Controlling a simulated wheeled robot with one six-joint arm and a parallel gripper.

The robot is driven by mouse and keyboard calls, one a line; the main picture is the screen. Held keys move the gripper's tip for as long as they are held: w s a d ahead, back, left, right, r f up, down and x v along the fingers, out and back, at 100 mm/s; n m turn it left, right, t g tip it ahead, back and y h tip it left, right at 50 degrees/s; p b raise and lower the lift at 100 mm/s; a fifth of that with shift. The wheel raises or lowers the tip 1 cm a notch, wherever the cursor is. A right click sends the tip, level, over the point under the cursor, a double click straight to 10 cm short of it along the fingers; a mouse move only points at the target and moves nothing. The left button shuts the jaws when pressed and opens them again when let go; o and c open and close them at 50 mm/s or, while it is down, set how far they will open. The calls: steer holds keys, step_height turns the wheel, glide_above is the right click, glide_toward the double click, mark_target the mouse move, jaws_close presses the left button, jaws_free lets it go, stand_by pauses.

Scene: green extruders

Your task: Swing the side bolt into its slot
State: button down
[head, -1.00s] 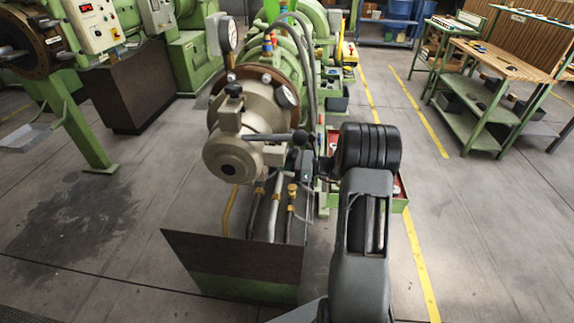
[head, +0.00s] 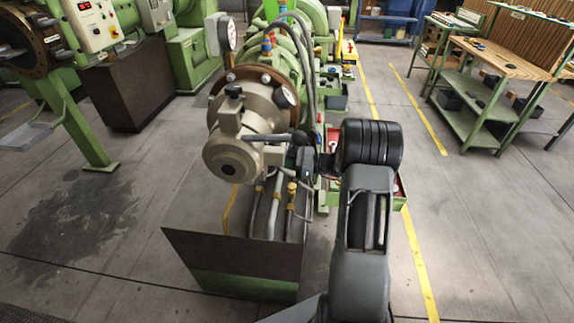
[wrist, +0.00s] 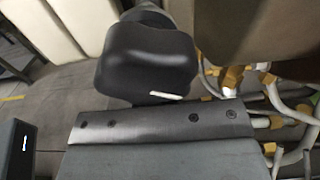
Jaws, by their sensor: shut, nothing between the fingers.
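The side bolt shows as a dark bar (head: 270,137) running to the right across the front of the beige extruder head (head: 232,158), with a dark knob at its right end. Its slot cannot be made out. My gripper (head: 305,166) is beside the right of the head, just below the knob, and is partly hidden by my arm. It is shut and looks empty. In the wrist view a rounded dark knob (wrist: 148,60) stands close beyond a grey plate with screws. Whether the gripper touches the bolt cannot be told.
Hoses and pipes with brass fittings (head: 291,196) hang below the head, close to my gripper. A dark sheet-metal guard (head: 230,258) stands in front. A workbench (head: 505,62) is far right. The floor between is clear.

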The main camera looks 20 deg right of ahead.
steer(key=shift+r, duration=0.15)
steer(key=shift+d+r+p, duration=0.1)
steer(key=shift+r+p, duration=0.1)
steer(key=shift+p, duration=0.1)
steer(key=shift+f, duration=0.1)
steer(key=s+d+f+b, duration=0.1)
steer(key=s+d+f, duration=0.1)
steer(key=s+d, duration=0.3)
steer(key=shift+d+f, duration=0.4)
steer(key=shift+d, duration=1.4)
